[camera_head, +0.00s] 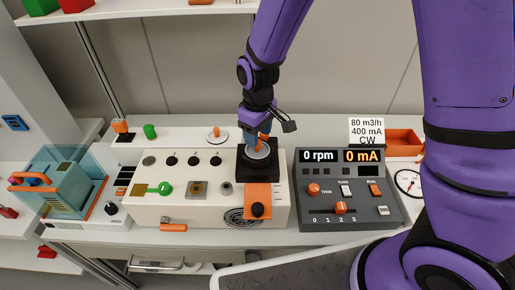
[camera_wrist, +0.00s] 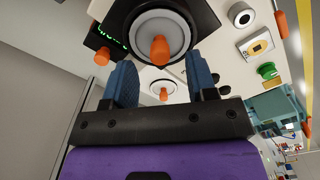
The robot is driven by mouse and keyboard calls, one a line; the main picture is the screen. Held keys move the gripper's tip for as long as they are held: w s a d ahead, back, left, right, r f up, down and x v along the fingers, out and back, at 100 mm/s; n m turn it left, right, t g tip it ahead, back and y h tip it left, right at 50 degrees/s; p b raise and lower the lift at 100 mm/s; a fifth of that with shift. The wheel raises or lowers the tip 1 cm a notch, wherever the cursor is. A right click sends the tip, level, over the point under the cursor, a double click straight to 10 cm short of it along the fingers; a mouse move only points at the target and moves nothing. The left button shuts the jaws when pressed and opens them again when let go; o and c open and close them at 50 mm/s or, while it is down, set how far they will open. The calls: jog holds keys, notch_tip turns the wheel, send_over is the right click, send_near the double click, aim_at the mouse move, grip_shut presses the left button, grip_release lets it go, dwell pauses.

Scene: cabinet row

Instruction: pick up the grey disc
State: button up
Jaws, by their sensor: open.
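The grey disc (camera_head: 257,152) lies on a square black stand on the white machine, with an upright orange knob at its middle. It also shows in the wrist view (camera_wrist: 142,28), ahead of my fingertips. My gripper (camera_head: 262,140) points down just above the disc and partly hides it. In the wrist view my gripper (camera_wrist: 160,68) has its blue fingers apart with nothing held. The orange knob (camera_wrist: 160,50) lines up with the gap between them. I cannot tell whether the fingers reach around it.
A paler disc with an orange knob (camera_head: 217,135) lies behind on the counter. The grey control panel (camera_head: 346,188), reading 0 rpm, stands at the right. An orange flap (camera_head: 258,196) is in front of the stand. A clear-covered teal device (camera_head: 60,185) is at the left.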

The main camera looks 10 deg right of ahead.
jog(key=shift+w+f, duration=0.1)
jog(key=shift+f, duration=1.85)
grip_shut()
jog(key=shift+r, duration=0.1)
